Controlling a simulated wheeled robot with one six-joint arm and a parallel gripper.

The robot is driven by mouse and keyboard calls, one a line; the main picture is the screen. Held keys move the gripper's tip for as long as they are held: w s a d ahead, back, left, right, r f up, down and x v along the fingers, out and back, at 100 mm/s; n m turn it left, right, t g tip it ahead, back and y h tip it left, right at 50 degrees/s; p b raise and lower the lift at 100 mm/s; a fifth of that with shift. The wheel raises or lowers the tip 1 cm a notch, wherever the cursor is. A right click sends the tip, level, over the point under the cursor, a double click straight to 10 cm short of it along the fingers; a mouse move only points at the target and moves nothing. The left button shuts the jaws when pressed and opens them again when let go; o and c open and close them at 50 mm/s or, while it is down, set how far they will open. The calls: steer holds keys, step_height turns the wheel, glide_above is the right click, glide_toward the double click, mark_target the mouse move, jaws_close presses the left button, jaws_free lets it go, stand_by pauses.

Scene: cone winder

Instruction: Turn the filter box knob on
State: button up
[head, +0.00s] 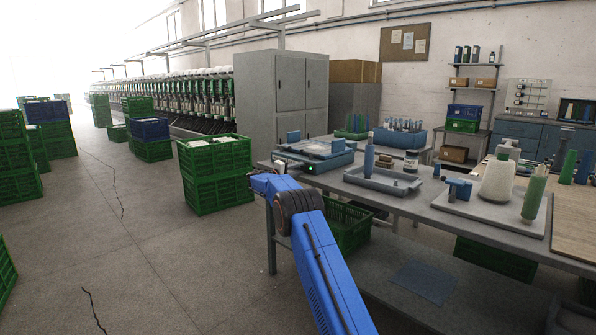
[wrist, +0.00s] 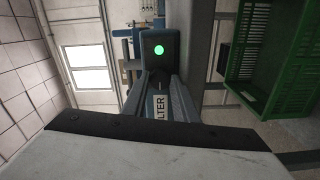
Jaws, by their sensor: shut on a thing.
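The filter box (wrist: 153,42) is a dark box with a lit green lamp (wrist: 159,50) in the wrist view. Part of a white label reading "LTER" (wrist: 160,106) shows between my fingers. My gripper (wrist: 160,82) is closed in front of the box, below the lamp, its two grey fingers gripping the knob. The knob itself is hidden between the fingers, so its angle cannot be read. In the head view my blue arm reaches to the left end of the workbench (head: 430,207), and my fingers are not clearly visible there.
A green crate (wrist: 257,45) is close on the right in the wrist view. The bench holds a blue scale (head: 318,155), a grey tray (head: 383,181) and a white cone (head: 497,182). Stacked green crates (head: 215,175) stand left of my arm. The floor between is clear.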

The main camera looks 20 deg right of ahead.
steer(key=shift+f, duration=0.15)
steer(key=o, duration=1.1)
steer(key=shift+c, duration=0.2)
steer(key=shift+f+n, duration=0.1)
steer(key=shift+n, duration=0.2)
